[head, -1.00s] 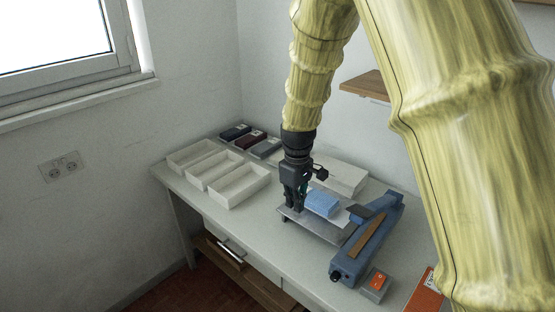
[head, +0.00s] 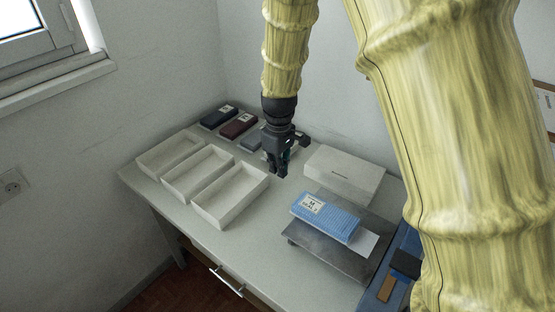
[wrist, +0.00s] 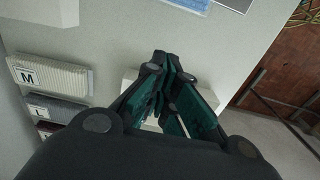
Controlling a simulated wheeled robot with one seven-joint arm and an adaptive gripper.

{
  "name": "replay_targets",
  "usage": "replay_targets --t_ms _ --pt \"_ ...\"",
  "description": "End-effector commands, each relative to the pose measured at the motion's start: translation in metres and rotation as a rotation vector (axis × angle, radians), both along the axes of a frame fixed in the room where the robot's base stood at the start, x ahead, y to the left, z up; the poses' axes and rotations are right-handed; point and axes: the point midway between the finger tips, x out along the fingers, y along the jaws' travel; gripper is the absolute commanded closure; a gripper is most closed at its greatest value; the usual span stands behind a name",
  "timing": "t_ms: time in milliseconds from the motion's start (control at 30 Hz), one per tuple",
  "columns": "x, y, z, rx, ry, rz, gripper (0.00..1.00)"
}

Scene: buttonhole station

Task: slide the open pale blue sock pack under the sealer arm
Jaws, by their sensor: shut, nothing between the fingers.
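The pale blue sock pack (head: 335,222) lies flat on a grey metal plate (head: 322,258) in the head view, its label at the left end. A pale flap (head: 367,243) sticks out of its right end toward the blue sealer (head: 384,285). My arm and the frame edge hide much of the sealer, so I cannot tell whether the flap is under its arm. My gripper (head: 279,174) is shut and empty, left of the pack and apart from it. In the wrist view, the shut fingers (wrist: 166,62) show, with a pale blue edge of the pack (wrist: 188,4) at the top.
Three open white trays (head: 232,217) stand at the table's left. A closed white box (head: 345,172) stands behind the plate. Bare table lies between trays and plate.

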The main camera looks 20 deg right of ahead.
Motion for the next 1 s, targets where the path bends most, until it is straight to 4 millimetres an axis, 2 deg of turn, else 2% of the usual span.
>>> replay_targets --t_ms 233,533,700,1000 --pt "0.015 0.0 -0.043 0.0 0.018 -0.001 1.0" --pt "0.013 -0.002 -0.078 -0.001 0.017 -0.002 1.0" --pt "-0.004 -0.017 -0.076 -0.001 0.019 -0.004 1.0" --pt "-0.015 -0.026 -0.079 0.0 0.018 -0.003 1.0"
